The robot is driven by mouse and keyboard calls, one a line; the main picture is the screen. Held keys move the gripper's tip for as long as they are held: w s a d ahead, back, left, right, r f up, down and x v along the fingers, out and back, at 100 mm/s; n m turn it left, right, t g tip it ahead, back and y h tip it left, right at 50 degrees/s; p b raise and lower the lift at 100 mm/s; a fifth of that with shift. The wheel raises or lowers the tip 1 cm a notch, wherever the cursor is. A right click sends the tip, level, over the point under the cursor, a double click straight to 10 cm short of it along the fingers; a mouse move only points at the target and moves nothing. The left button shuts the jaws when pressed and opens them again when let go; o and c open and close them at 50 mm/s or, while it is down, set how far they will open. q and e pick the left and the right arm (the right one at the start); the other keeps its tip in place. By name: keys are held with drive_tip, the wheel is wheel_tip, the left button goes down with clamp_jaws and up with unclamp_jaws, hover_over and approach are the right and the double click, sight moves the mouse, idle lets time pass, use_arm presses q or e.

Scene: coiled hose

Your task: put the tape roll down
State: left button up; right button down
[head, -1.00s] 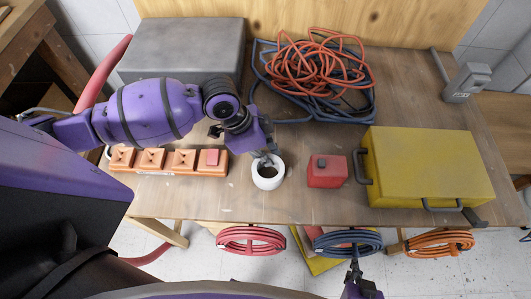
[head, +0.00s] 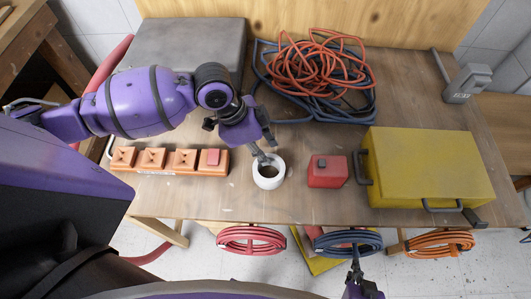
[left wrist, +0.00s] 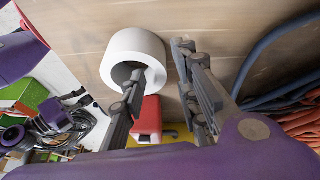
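The white tape roll (head: 268,181) stands on the workbench (head: 210,205) near its front edge, hole facing up, and seems to rest on the wood. It also shows in the left wrist view (left wrist: 119,52). My left gripper (head: 265,158) is at the roll's far rim. In the left wrist view its fingers (left wrist: 160,72) are apart: one is at the hole, the other is outside the wall with a gap. My right gripper (head: 355,270) is low in the head view, in front of the bench by the hanging blue coil; its finger opening is too small to judge.
A yellow case (head: 425,165) is further right. Tangled orange and blue hoses (head: 315,75) and a grey box (head: 190,45) are behind. Coils (head: 250,240) hang at the front.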

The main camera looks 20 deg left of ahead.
use_arm(q)
drive_tip(key=shift+v, duration=2.3)
